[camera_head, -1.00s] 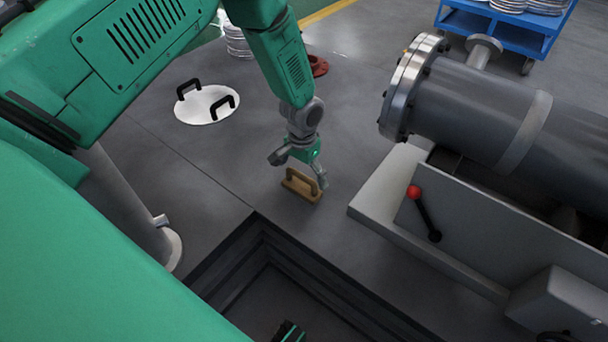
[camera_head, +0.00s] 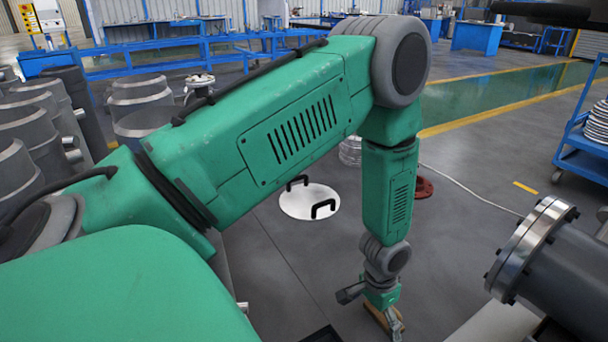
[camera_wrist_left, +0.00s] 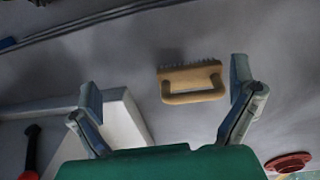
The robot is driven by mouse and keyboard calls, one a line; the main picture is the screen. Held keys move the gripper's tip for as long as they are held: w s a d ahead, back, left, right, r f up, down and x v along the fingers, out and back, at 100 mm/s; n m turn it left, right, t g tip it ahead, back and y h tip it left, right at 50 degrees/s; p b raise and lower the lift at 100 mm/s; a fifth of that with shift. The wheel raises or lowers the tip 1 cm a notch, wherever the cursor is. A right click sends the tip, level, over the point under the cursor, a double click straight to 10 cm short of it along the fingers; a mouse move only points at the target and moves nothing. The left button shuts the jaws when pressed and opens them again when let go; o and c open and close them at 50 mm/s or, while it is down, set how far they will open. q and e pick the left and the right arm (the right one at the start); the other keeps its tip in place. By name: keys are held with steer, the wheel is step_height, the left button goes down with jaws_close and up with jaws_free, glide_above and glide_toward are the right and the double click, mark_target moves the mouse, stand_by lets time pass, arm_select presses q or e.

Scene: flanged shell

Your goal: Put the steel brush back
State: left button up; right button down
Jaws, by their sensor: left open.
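The steel brush (camera_wrist_left: 190,82), with a tan wooden body, a loop handle and dark bristles, lies on the grey floor. In the left wrist view it is between and beyond the spread fingers of my left gripper (camera_wrist_left: 168,108), which is open and empty. In the head view the brush (camera_head: 376,318) is low in the picture, partly hidden behind my left gripper (camera_head: 383,318). I cannot tell the exact gap between the fingers and the brush. My right gripper does not show.
A flanged grey pipe shell (camera_head: 560,270) stands at the right. A white round lid with black handles (camera_head: 309,201) and a red flange (camera_head: 423,187) lie on the floor behind. A blue cart (camera_head: 585,150) is at the far right.

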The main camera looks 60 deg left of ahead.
arm_select(q)
steer(key=s+f, duration=0.2)
steer(key=s, duration=2)
steer(key=shift+d+y, duration=0.3)
steer(key=shift+d, duration=0.1)
step_height(320, 180, up, 5)
steer(key=p, duration=0.4)
steer(key=shift+w+f+p, duration=0.15)
steer(key=shift+f+p, duration=0.05)
steer(key=shift+p, duration=0.2)
